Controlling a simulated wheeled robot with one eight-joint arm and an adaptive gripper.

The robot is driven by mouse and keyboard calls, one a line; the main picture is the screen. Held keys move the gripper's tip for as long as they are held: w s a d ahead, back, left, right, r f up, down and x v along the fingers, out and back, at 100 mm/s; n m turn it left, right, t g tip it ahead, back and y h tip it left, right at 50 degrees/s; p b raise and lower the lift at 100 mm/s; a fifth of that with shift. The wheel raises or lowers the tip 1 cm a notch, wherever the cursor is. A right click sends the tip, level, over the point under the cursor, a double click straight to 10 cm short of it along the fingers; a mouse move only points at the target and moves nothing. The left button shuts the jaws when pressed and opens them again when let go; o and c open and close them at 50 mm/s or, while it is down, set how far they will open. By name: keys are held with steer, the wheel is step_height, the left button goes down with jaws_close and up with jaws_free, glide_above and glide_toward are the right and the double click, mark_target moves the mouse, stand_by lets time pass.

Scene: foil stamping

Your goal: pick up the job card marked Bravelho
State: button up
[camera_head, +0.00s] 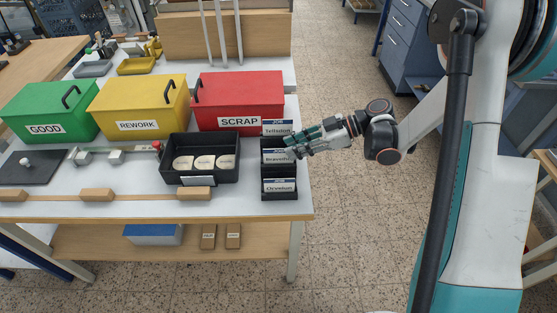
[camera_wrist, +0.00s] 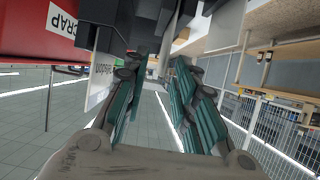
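The Bravelho job card (camera_head: 275,156) stands in the middle slot of a black card rack (camera_head: 279,196) at the right end of the bench. Its printed name shows in the head view. My gripper (camera_head: 290,147) reaches in from the right, its fingertips at the card's right edge; I cannot tell whether they touch it. In the wrist view my gripper (camera_wrist: 159,65) is open, with a gap between the teal fingers. A white card (camera_wrist: 101,78) with inverted lettering shows beside the left finger; its name is not clearly readable.
The Teltolum card (camera_head: 276,128) stands behind and the Orvelum card (camera_head: 278,186) in front. The red SCRAP box (camera_head: 238,95) is close behind the rack. A black tray (camera_head: 199,180) with round pieces lies left. Open floor (camera_head: 345,225) is to the right.

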mark_target(278, 151)
steer(key=shift+r+b+x, duration=0.15)
steer(key=shift+b+x, duration=0.35)
steer(key=shift+x, duration=0.9)
steer(key=shift+r+b+x, duration=0.1)
steer(key=shift+b+x, duration=0.4)
steer(key=shift+x, duration=0.85)
steer(key=shift+s+a, duration=0.1)
steer(key=shift+s, duration=0.05)
steer(key=shift+r, duration=0.1)
steer(key=shift+c, duration=0.6)
jaws_close()
